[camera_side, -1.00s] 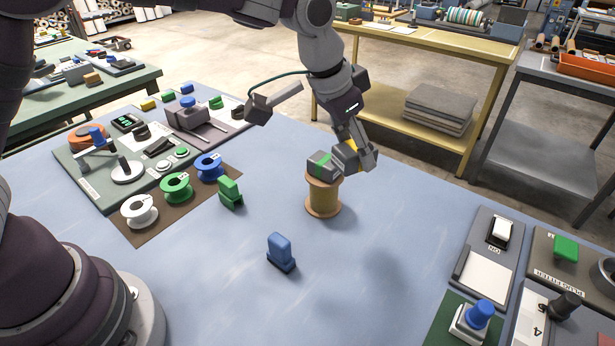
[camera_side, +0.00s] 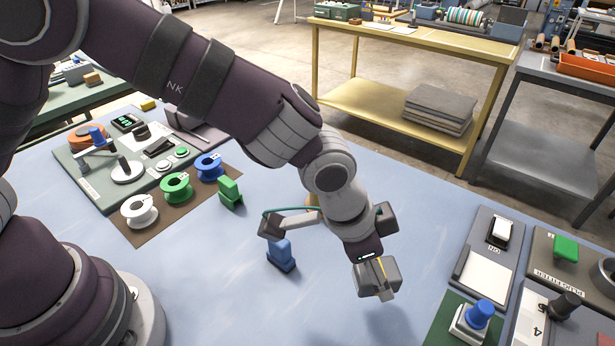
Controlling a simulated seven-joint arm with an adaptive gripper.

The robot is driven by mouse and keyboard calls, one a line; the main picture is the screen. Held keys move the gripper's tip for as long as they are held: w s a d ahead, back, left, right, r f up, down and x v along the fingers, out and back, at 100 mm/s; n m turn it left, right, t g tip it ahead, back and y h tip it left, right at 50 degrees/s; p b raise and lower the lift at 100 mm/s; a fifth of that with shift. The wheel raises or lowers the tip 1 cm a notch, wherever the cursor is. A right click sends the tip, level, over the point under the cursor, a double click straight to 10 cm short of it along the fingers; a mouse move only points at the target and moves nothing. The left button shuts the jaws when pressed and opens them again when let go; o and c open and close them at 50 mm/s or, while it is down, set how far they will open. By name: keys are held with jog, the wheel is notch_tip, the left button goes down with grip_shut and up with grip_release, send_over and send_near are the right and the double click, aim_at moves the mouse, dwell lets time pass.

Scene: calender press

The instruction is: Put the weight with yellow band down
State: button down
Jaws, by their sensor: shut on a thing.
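My gripper (camera_side: 379,284) hangs over the right front part of the blue table (camera_side: 240,310), pointing down. It is shut on the weight with yellow band (camera_side: 381,266). Only a thin yellow strip and some grey of the weight show between the fingers. The gripper and weight look to be above the table top, with a faint shadow below. How far above is hard to tell.
A blue block (camera_side: 281,257) stands left of the gripper, a green block (camera_side: 231,193) further back. The tan spool is almost wholly hidden behind my arm. Panels with a white pad (camera_side: 486,278) and a blue button (camera_side: 479,314) lie at right.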

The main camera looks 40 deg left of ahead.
aim_at(375, 303)
notch_tip(375, 303, down, 6)
jog(key=shift+r, duration=0.1)
jog(key=c, duration=0.6)
grip_release()
jog(key=shift+f, duration=0.2)
jog(key=v, duration=1.2)
jog(key=shift+r, duration=0.15)
jog(key=a+r+n+t+y, duration=0.1)
jog(key=a+r+n, duration=0.2)
jog(key=a+r, duration=0.5)
jog(key=s+a+r+n+t+y, duration=0.1)
jog(key=s+a+n, duration=0.5)
jog(key=a, duration=0.6)
jog(key=shift+s+a+y, duration=0.35)
jog(key=shift+s+y, duration=0.05)
jog(key=shift+y, duration=0.2)
